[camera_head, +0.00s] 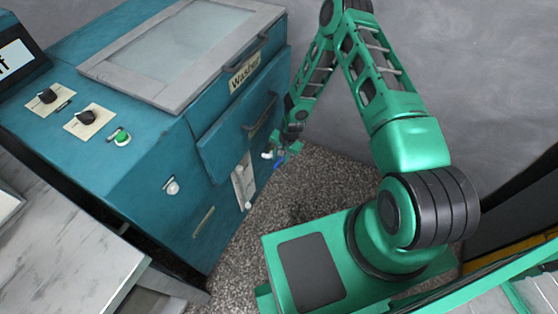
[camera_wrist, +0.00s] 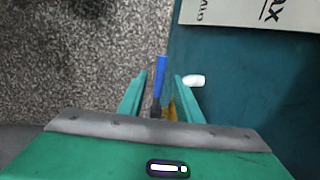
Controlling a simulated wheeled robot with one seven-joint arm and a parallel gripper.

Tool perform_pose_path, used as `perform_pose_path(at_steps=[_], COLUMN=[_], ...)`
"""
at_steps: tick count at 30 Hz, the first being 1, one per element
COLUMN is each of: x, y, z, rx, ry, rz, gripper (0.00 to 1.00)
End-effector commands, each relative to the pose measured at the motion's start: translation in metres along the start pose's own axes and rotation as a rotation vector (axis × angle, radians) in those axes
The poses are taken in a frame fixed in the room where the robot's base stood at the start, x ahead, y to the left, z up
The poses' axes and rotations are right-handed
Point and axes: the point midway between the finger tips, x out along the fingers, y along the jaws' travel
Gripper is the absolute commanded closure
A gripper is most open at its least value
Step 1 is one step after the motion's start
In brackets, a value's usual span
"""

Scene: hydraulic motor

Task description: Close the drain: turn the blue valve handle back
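The blue valve handle (camera_wrist: 161,72) sticks up between the two fingers of my gripper (camera_wrist: 162,82) in the wrist view. Its darker base (camera_wrist: 156,106) lies deeper between the fingers. A gap shows on both sides of the handle, so my gripper looks open around it and not closed on it. In the head view my gripper (camera_head: 287,148) is at the front of the teal washer (camera_head: 150,165), low by its right end. There the handle shows only as a small blue piece (camera_head: 280,161), partly hidden by the gripper.
A white rounded fitting (camera_wrist: 194,80) sits just outside the right finger. A label plate (camera_head: 243,180) is on the washer front, and a drawer-like panel (camera_head: 225,140) juts out above. Speckled floor (camera_head: 330,185) lies open in front. A grey wall (camera_head: 470,60) stands behind my arm.

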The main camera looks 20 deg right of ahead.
Motion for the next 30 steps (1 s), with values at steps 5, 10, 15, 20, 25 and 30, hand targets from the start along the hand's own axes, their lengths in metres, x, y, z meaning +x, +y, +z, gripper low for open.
perform_pose_path(at_steps=[5, 10, 15, 20, 25, 30], x=[0.015, 0.020, 0.020, 0.019, 0.019, 0.018], y=[0.000, 0.000, 0.000, 0.000, -0.001, 0.001], z=[0.000, 0.000, 0.000, 0.000, 0.000, -0.002], rx=[-0.001, -0.001, -0.001, -0.001, -0.001, 0.005], ry=[0.001, 0.001, 0.001, 0.001, 0.001, -0.013], rz=[0.000, -0.001, -0.001, -0.001, -0.001, -0.002], gripper=[0.68, 0.68, 0.68, 0.97, 1.00, 1.00])
